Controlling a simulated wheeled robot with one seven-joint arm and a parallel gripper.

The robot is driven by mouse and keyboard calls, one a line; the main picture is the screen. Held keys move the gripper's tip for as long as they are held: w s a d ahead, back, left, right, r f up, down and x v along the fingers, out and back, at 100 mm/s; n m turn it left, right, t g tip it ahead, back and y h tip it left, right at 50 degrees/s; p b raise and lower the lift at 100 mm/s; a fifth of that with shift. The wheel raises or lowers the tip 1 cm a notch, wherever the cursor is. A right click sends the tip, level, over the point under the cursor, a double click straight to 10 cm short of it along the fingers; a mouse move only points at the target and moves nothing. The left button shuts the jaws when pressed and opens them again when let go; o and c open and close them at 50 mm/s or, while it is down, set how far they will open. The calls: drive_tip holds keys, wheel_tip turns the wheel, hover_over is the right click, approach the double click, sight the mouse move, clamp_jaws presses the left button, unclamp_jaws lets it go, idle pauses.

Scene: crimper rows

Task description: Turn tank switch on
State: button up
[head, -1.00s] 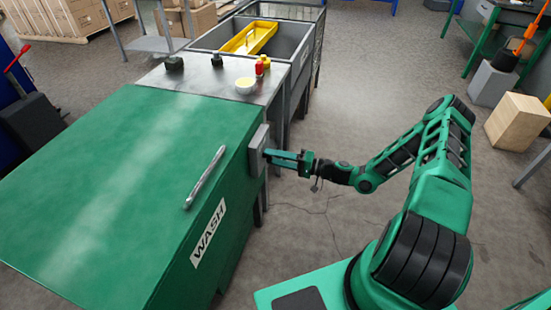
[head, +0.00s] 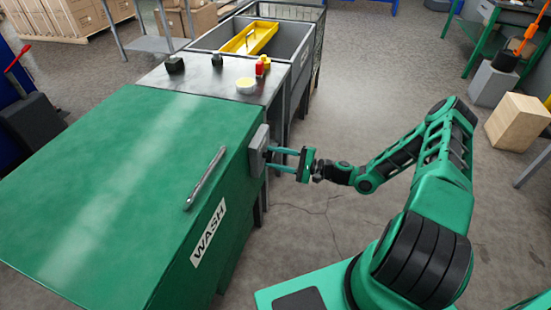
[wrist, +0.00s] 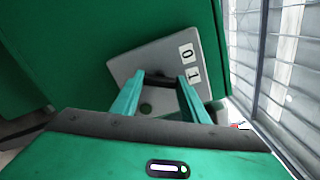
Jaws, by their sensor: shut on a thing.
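The tank switch is a grey plate (head: 259,150) on the side of the green WASH tank (head: 110,190). In the wrist view the plate (wrist: 128,70) carries two white labels, 0 (wrist: 187,54) and 1 (wrist: 194,75). A dark switch knob (wrist: 159,79) lies between the fingertips, partly hidden by them. My gripper (head: 268,158) reaches the plate from the right and is shut on the knob; the fingertips also show in the wrist view (wrist: 160,84). A dark green round spot (wrist: 146,108) shows on the plate between the fingers. Which label the knob points to I cannot tell.
A silver handle (head: 205,178) lies on the tank lid. A grey basin with a yellow tray (head: 248,38) stands beyond.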

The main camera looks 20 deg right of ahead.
drive_tip(key=shift+a+f, duration=0.15)
idle(0.4)
drive_tip(key=o, duration=0.9)
drive_tip(key=shift+o, duration=0.8)
drive_tip(key=v, duration=1.1)
drive_tip(key=shift+a, duration=0.1)
